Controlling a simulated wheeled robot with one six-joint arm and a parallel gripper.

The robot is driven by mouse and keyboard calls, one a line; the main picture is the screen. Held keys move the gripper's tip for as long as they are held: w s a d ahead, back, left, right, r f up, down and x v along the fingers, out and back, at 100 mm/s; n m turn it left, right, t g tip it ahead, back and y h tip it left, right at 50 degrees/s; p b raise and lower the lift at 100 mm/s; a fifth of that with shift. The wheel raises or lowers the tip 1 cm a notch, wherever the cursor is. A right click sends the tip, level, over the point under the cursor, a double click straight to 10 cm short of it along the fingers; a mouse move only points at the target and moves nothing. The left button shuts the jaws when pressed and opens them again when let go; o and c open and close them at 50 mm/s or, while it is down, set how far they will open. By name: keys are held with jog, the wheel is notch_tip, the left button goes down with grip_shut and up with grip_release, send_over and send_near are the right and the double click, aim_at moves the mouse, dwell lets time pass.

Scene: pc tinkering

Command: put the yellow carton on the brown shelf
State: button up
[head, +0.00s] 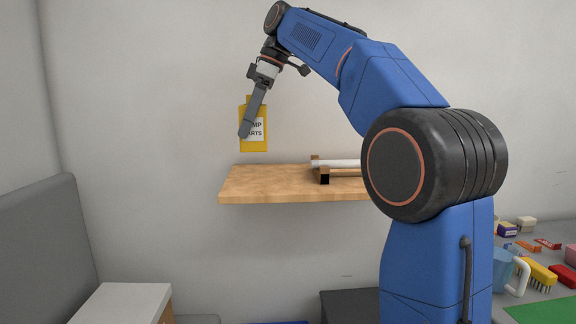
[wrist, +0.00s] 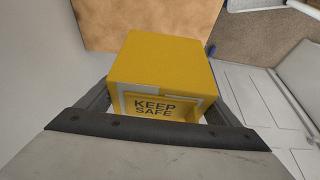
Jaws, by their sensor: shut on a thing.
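The yellow carton (head: 261,145) has a white label and hangs upright in the air, a little above the left part of the brown shelf (head: 240,190). My gripper (head: 243,133) is shut on the carton from above. In the wrist view the yellow carton (wrist: 160,65) sits between my fingers (wrist: 160,115), with a "KEEP SAFE" label toward the camera. The brown shelf (wrist: 180,15) shows beyond the carton there. The finger on the far side is mostly hidden in the head view.
A wooden rack (head: 319,168) with a white tube (head: 342,163) stands on the shelf's right part, partly behind my arm. The shelf's left part is bare. A grey panel (head: 45,245) and a white-topped cabinet (head: 122,302) stand at lower left. A cluttered table lies at right.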

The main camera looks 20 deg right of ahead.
jog(key=shift+f, duration=4.35)
jog(key=o, duration=1.1)
jog(key=shift+f, duration=0.1)
jog(key=v, duration=1.2)
